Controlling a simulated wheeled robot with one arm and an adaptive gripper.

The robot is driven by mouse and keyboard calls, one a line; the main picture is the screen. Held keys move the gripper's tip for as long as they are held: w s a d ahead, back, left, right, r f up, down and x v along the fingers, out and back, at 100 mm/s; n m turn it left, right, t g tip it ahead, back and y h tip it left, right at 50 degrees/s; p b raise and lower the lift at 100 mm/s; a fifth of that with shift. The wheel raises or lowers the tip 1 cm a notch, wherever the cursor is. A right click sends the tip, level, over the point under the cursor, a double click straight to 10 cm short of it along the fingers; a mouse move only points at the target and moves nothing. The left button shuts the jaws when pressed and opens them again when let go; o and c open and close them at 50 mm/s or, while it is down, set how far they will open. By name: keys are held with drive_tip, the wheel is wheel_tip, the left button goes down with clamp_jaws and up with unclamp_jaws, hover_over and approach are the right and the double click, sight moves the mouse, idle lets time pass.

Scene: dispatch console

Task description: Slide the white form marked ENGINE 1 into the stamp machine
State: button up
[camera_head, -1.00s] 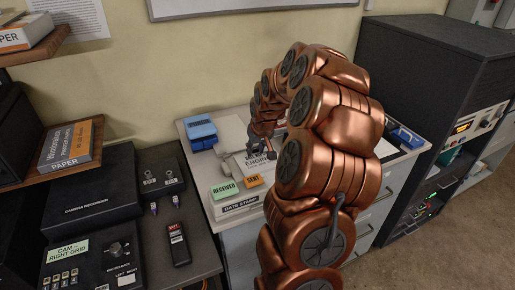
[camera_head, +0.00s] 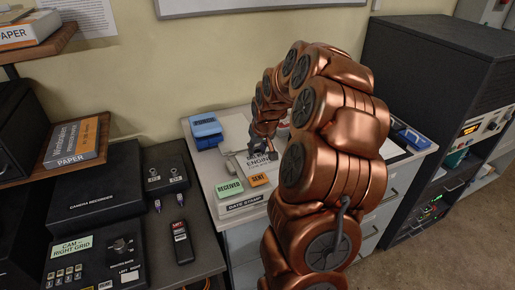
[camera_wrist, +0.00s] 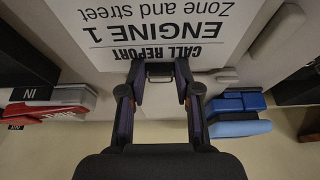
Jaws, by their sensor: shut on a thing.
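The white form (camera_wrist: 150,35) marked CALL REPORT and ENGINE 1 lies upside down in the wrist view, just ahead of my fingers. My gripper (camera_wrist: 160,73) is shut on a small grip at its near edge. In the head view the form (camera_head: 261,160) shows in part under my gripper (camera_head: 255,150), over the white desk. A plate lettered DATE STAMP (camera_head: 245,201) is at the desk's front edge, with a green RECEIVED label (camera_head: 229,188) and an orange SENT label (camera_head: 259,179) behind it. My arm hides part of the form and desk; the machine's slot cannot be made out.
A blue box (camera_head: 206,129) stands at the desk's back left. A dark console (camera_head: 150,220) with a handset (camera_head: 181,243) is to the left. A tall black cabinet (camera_head: 420,75) stands at right. Blue items (camera_wrist: 238,116) show right in the wrist view.

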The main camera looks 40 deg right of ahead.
drive_tip(key=shift+w+a+b, duration=0.2)
drive_tip(key=shift+a+b, duration=0.2)
drive_tip(key=shift+a, duration=0.1)
drive_tip(key=shift+w+a+b, duration=0.15)
drive_tip(key=shift+a+b, duration=0.2)
drive_tip(key=shift+a, duration=0.1)
idle(0.6)
drive_tip(key=shift+a+f+b, duration=0.1)
drive_tip(key=shift+b, duration=0.25)
idle(0.7)
drive_tip(key=o, duration=1.2)
drive_tip(key=shift+c, duration=0.2)
drive_tip(key=o, duration=0.5)
drive_tip(key=shift+o, duration=0.2)
drive_tip(key=shift+r, duration=3.5)
